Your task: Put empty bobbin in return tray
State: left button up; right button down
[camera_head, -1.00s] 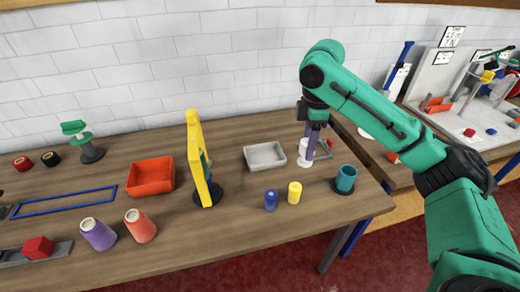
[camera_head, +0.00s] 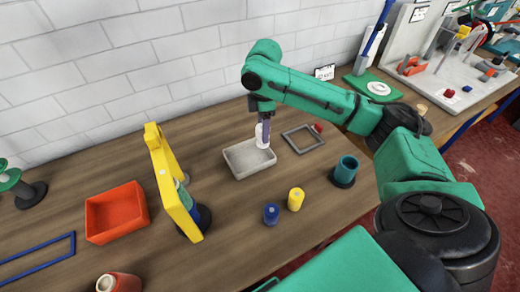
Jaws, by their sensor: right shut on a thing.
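The empty bobbin (camera_head: 262,135) is white and hangs upright in my right gripper (camera_head: 264,117), which is shut on it. It is over the right back part of a light grey tray (camera_head: 238,169), probably the return tray. I cannot tell whether its lower end touches the tray floor. The tray looks empty otherwise. My left gripper is not in view.
A grey square frame (camera_head: 287,138) lies right of the tray, with a small red piece (camera_head: 318,128) by it. Blue (camera_head: 271,214) and yellow (camera_head: 296,199) spools and a teal cup (camera_head: 345,171) stand in front. A yellow upright stand (camera_head: 171,185) and red bin (camera_head: 116,212) are left.

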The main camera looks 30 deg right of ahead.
jog(key=f, duration=0.3)
jog(key=w+f, duration=0.1)
jog(key=f, duration=0.1)
notch_tip(320, 180, down, 4)
jog(key=shift+s+f+p, duration=0.1)
jog(key=shift+f+p, duration=0.1)
jog(key=shift+p, duration=0.25)
jog(key=shift+f, duration=0.45)
jog(key=shift+c, duration=1.8)
grip_release()
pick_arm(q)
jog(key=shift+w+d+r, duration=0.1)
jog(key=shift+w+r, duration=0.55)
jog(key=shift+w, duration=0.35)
